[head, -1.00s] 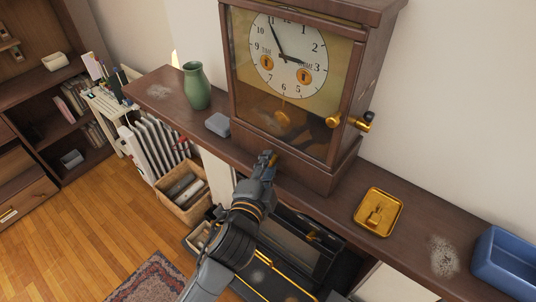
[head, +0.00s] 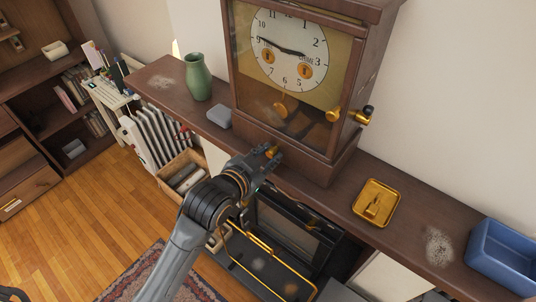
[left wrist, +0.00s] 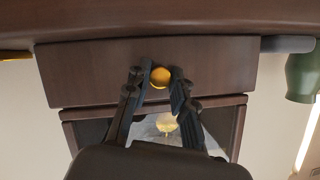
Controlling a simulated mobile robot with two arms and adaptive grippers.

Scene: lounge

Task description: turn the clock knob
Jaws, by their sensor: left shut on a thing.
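The dark wooden clock (head: 312,164) stands on the mantel shelf, its white dial (head: 285,73) behind glass. One hand points near 9, the other toward 3. A small round gold knob (left wrist: 160,77) sits on the front of the clock's base. My left gripper (head: 273,152) is at the base front. In the left wrist view the gripper (left wrist: 161,90) has its two fingers on either side of the knob, shut on it. In the head view the fingers mostly hide the knob. My right gripper is not in view.
On the mantel shelf (head: 330,192) are a green vase (head: 198,78), a grey block (head: 219,117), a gold tray (head: 362,213) and a blue bin (head: 505,258). Gold and black fittings (head: 366,112) stick out at the clock's right side. The fireplace (head: 290,228) lies below.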

